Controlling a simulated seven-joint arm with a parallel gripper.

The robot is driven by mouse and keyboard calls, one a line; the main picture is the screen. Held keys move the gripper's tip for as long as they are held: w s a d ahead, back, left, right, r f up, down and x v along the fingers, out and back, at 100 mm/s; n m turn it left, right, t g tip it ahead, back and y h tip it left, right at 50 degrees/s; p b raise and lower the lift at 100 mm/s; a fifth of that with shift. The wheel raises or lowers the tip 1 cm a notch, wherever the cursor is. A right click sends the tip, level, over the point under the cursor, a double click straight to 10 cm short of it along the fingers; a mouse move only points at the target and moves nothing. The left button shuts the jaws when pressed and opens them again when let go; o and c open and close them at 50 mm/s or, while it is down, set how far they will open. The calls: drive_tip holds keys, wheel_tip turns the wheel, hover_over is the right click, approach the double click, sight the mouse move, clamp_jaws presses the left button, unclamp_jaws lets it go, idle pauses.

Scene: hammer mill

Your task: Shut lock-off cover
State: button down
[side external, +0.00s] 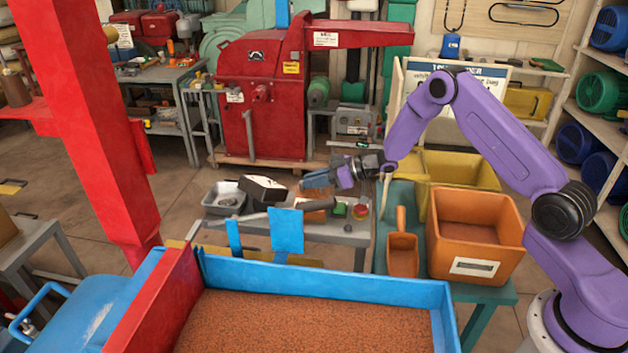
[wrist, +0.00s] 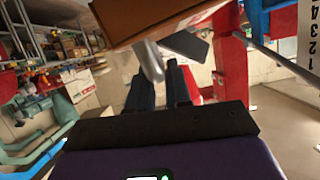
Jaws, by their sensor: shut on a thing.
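My gripper (side external: 314,178) is over the small grey bench, its blue fingers pointing left, just above a brown-orange block. In the wrist view my gripper (wrist: 161,80) has its two dark fingers close around the lower end of a rounded grey piece (wrist: 150,58). A dark flat plate (wrist: 186,42) shows just beyond them. I cannot tell for certain which part is the lock-off cover. The fingers and their small size in the side view hide the contact.
The grey bench (side external: 330,234) also bears a metal tray (side external: 224,198), a black-and-white box (side external: 263,190) and green and red parts. A blue-rimmed bin (side external: 390,289) of brown grains stands in front. An orange crate (side external: 470,262) is at right, the red mill (side external: 262,100) behind.

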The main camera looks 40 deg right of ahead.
drive_tip(key=c, duration=1.4)
unclamp_jaws()
drive_tip(key=v, duration=0.7)
drive_tip(key=shift+s+d, duration=0.15)
drive_tip(key=shift+d, duration=0.1)
drive_tip(key=shift+r, duration=0.15)
